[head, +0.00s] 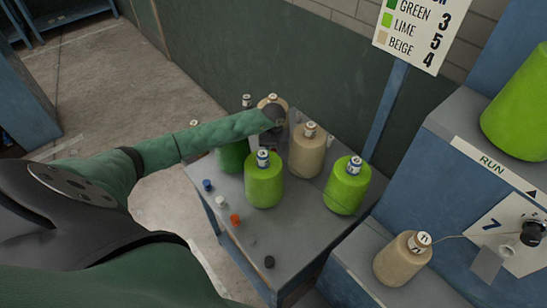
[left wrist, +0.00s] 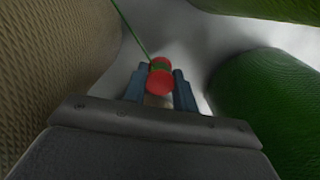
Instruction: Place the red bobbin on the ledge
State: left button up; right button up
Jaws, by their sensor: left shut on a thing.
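The red bobbin (left wrist: 160,77), with a green band of thread around it, sits between the blue fingers of my left gripper (left wrist: 160,90) in the left wrist view. The gripper is shut on it. A green thread runs from it toward the top. In the head view my left arm reaches across the table to its back, where the hand (head: 272,118) is among the yarn cones. I cannot tell for sure which surface is the ledge. My right gripper is not in view.
Lime cones (head: 264,182) (head: 346,187), a beige cone (head: 307,152) and a dark green cone (head: 232,155) crowd the grey table (head: 290,245). Small coloured pieces, including an orange one (head: 235,220), line its left side. A blue machine (head: 455,195) stands right, with a beige cone (head: 398,262) on its lower shelf.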

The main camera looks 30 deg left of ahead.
pick_arm(q)
notch_tip(320, 180, down, 3)
jog(key=shift+s+r, duration=0.1)
jog(key=shift+r, duration=0.1)
jog(key=shift+f, duration=0.3)
jog(key=shift+b, duration=0.3)
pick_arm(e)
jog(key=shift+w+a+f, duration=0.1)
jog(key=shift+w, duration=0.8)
pick_arm(q)
jog(key=shift+f, duration=0.15)
jog(key=o, duration=0.9)
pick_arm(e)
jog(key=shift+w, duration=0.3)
pick_arm(q)
jog(key=shift+o, duration=0.2)
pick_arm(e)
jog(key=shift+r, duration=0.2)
